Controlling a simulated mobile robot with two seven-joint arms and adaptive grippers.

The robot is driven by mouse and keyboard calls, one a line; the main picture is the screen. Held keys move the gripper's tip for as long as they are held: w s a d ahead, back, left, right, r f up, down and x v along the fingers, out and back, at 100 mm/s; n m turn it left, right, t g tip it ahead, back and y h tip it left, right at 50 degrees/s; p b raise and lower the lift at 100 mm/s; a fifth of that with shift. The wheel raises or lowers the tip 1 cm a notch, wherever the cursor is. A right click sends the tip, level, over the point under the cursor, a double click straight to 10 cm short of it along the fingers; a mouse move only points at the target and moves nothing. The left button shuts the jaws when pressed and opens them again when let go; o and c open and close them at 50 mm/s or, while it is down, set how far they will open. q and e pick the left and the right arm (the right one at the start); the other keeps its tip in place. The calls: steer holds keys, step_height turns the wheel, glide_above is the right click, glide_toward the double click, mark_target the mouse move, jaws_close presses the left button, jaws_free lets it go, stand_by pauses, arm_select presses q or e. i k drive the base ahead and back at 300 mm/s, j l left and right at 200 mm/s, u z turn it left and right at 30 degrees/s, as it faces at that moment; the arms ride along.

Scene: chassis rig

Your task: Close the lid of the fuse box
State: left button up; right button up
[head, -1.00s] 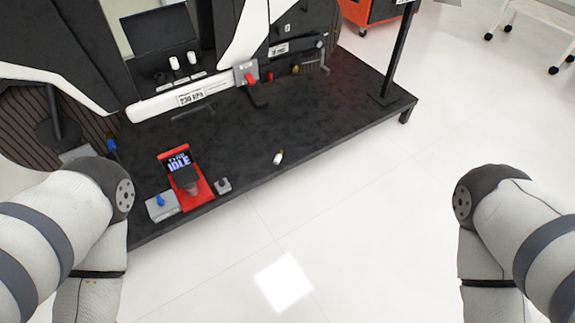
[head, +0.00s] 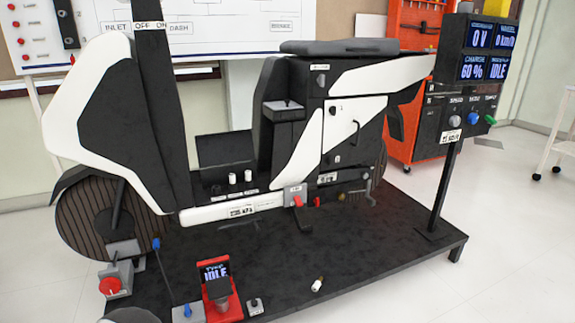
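What looks like the fuse box (head: 212,190) is a low black box on the scooter rig's footboard, in the middle left of the head view. Its black lid (head: 225,149) stands raised at the back, so the box looks open. Two white cylinders (head: 240,178) stand at the box, with small white labels near them.
The scooter rig stands on a black platform (head: 350,245). A red tester (head: 220,297), a loose small white-and-brown piece (head: 317,285) and a red lever (head: 298,201) are at its front. A display post (head: 445,190) rises at the right. The floor in front right is clear.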

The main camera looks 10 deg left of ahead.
mark_target(229, 147)
steer(key=i+u, duration=0.15)
steer(key=i, duration=0.35)
steer(key=i+l+u, duration=0.15)
steer(key=i, duration=0.3)
steer(key=i+l+u, duration=0.15)
steer(key=i, duration=0.35)
steer(key=i+l+u, duration=0.2)
steer(key=i, duration=0.25)
